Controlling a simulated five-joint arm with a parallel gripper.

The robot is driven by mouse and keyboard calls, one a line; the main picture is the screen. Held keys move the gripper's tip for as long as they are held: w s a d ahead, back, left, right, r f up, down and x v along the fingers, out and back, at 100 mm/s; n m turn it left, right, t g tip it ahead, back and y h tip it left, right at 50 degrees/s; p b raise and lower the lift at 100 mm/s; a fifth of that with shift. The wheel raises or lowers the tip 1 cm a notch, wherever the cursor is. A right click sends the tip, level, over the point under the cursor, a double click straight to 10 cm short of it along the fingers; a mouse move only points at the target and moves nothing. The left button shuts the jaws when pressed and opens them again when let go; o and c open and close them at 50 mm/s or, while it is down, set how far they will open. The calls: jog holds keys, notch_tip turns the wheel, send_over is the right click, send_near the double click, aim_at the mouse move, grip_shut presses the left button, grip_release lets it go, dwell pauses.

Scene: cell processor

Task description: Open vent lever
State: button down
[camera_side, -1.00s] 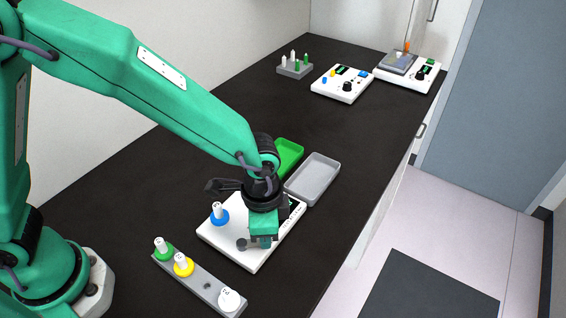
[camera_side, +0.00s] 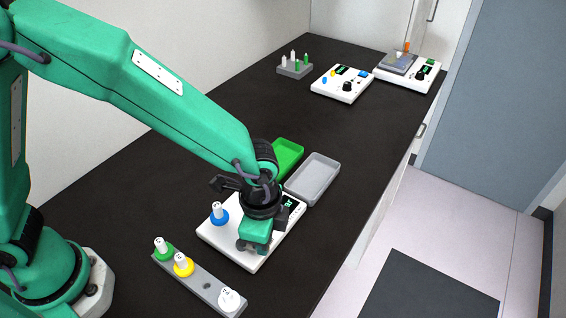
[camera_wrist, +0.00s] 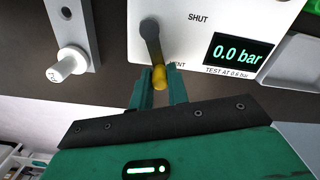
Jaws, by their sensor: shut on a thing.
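The vent lever (camera_wrist: 151,40) is a dark grey arm with a yellow tip (camera_wrist: 159,78), on the white unit (camera_wrist: 190,40). In the wrist view it points toward my gripper, its tip beside a partly hidden label ending in "ENT"; the "SHUT" label is farther up to the right. My gripper (camera_wrist: 159,74) is shut on the yellow tip, one green finger on each side. The unit's display (camera_wrist: 240,52) reads 0.0 bar. In the side view my gripper (camera_side: 251,245) is low over the white unit (camera_side: 225,252) and hides most of the lever.
A blue-based white plug (camera_side: 219,214) stands on the unit. A grey rack (camera_side: 198,283) with white-topped plugs is in front. Grey (camera_side: 313,172) and green (camera_side: 288,153) trays lie just behind. Other devices (camera_side: 342,84) stand farther back, with bare dark bench between.

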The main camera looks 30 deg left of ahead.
jog(key=c, duration=1.4)
grip_release()
jog(key=shift+o, duration=0.2)
jog(key=shift+r, duration=0.15)
jog(key=shift+r, duration=2.85)
